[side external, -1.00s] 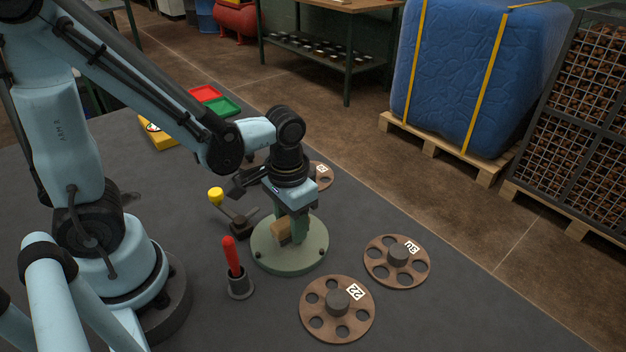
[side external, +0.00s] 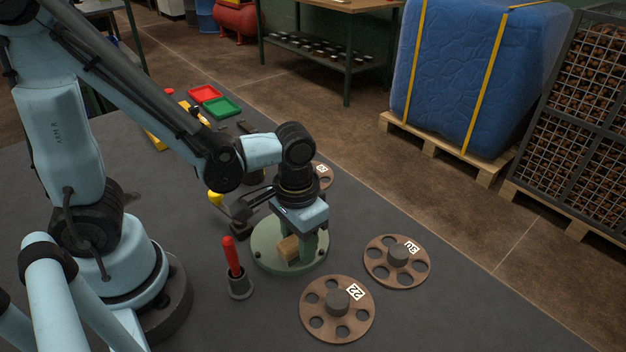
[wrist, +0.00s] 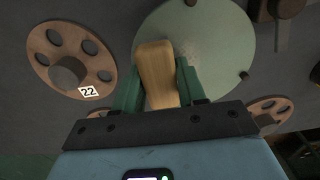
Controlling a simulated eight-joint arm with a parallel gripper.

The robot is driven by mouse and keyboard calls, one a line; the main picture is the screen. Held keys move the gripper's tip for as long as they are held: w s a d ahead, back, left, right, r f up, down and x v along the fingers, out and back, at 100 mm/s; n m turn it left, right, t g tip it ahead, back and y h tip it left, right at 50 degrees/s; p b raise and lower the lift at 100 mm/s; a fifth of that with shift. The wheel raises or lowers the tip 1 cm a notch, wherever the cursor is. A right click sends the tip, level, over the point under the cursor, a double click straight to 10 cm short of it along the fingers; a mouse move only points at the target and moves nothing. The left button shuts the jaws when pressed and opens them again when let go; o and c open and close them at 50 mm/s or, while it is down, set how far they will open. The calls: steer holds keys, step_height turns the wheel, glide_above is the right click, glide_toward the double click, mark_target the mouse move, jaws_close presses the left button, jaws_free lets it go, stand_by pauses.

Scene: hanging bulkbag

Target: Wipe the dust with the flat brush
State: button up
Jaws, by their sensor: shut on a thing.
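The flat brush, a tan wooden block (side external: 289,248), is held between the green fingers of my gripper (side external: 304,240). In the wrist view the brush (wrist: 157,75) fills the space between the two fingers (wrist: 160,88). It is over a round pale-green plate (side external: 268,258), which also shows in the wrist view (wrist: 222,40). Whether the brush touches the plate is unclear, as its underside is hidden. Faint pale specks on the plate may be dust, but they are too small to be sure.
A brown disc marked 22 (side external: 325,325) and another brown disc (side external: 380,270) lie right of the plate. A red-handled tool stands in a holder (side external: 239,286) in front. A yellow-knobbed lever (side external: 216,198) stands behind. Red (side external: 203,93) and green (side external: 222,108) trays lie farther back.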

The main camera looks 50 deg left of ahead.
steer(key=shift+a+f, duration=0.15)
steer(key=shift+a, duration=1.95)
steer(key=shift+c, duration=0.4)
steer(key=shift+d+r, duration=0.1)
steer(key=shift+r, duration=2.95)
steer(key=shift+r, duration=1.5)
